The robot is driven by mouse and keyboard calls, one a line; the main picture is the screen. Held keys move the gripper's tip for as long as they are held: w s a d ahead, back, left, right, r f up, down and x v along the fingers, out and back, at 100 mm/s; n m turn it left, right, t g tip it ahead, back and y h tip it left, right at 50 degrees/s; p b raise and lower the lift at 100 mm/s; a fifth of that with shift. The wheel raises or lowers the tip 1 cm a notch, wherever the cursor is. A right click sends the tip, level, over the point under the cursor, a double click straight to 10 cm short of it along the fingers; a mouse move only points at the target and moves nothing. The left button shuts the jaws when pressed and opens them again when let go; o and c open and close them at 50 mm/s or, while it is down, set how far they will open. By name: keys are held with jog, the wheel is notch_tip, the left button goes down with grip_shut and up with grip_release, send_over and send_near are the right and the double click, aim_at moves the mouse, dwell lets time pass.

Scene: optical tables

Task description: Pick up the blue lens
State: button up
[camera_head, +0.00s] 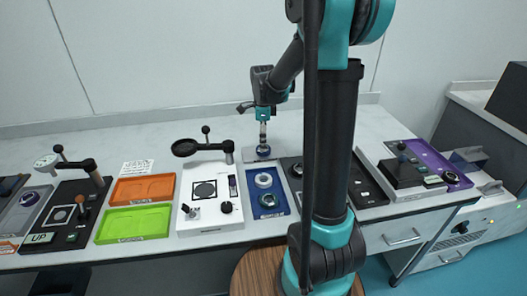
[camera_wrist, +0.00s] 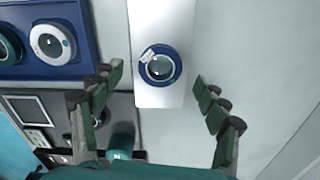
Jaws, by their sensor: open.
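A blue-ringed lens (camera_wrist: 174,77) with a dark glass centre and a small pale label lies on a white plate (camera_wrist: 155,20) in the wrist view. In the head view it shows as a small blue disc (camera_head: 263,151) beneath my gripper (camera_head: 263,115). In the wrist view my gripper (camera_wrist: 157,74) is open, with one finger to the left and one to the right of the lens.
A white station with a black magnifier arm (camera_head: 192,147) stands to the left. Orange (camera_head: 142,189) and green (camera_head: 132,223) trays lie farther left.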

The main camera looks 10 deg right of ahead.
jog(key=shift+f, duration=1.55)
jog(key=c, duration=1.4)
jog(key=shift+r, duration=0.15)
